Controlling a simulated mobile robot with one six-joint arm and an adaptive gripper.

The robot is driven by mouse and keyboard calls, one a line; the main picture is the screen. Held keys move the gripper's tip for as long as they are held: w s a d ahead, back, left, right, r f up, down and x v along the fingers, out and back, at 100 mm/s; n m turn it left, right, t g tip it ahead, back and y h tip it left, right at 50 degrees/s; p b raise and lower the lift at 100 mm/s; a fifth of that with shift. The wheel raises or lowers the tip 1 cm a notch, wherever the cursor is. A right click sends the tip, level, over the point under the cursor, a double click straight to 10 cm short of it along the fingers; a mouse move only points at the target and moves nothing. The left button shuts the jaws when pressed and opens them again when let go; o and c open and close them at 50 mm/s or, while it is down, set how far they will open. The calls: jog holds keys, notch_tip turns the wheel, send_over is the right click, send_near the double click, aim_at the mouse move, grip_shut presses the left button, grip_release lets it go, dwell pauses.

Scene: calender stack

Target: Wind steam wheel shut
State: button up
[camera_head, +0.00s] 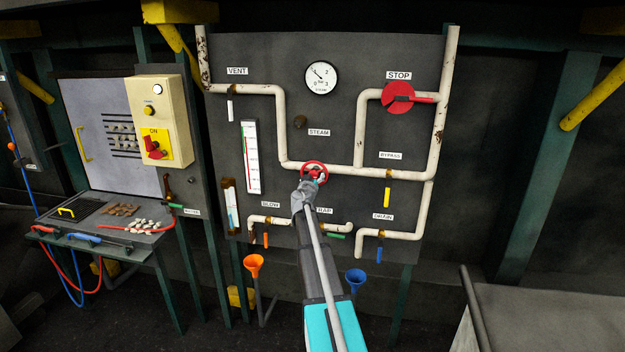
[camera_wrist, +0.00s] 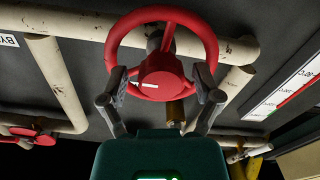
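The red steam wheel (camera_head: 314,171) sits on the white pipe below the STEAM label (camera_head: 318,132). In the wrist view the wheel (camera_wrist: 163,77) fills the upper middle, with a white mark on its hub. My gripper (camera_head: 306,187) is right in front of it and hides its lower left. In the wrist view my gripper (camera_wrist: 161,82) is open, its two fingers spread wide on either side of the hub, close to the rim. I cannot tell whether they touch the rim.
A round gauge (camera_head: 321,78) hangs above. A red STOP disc (camera_head: 397,98) with a lever is upper right. Orange (camera_head: 254,265) and blue (camera_head: 355,279) funnels stand below the board. A bench (camera_head: 95,225) with tools is left. A grey surface (camera_head: 555,318) is lower right.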

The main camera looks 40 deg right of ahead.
jog(key=shift+a, duration=0.1)
dwell(0.3)
jog(key=v, duration=1.2)
dwell(0.6)
jog(key=s+a+f+n+g+y, duration=0.2)
jog(key=s+a+f+g+y, duration=0.2)
jog(key=a, duration=1)
jog(key=s+a+f+n+g+y, duration=0.2)
jog(key=s+a+f+y, duration=0.3)
jog(key=s+a+f, duration=0.3)
jog(key=s+a+f+n+g+y, duration=0.3)
jog(key=s+a, duration=0.8)
jog(key=a, duration=1)
notch_tip(320, 180, down, 4)
jog(key=g+y, duration=0.1)
jog(key=g, duration=0.1)
jog(key=shift+r+g+y, duration=0.2)
jog(key=shift+g+y, duration=0.1)
jog(key=shift+y, duration=0.1)
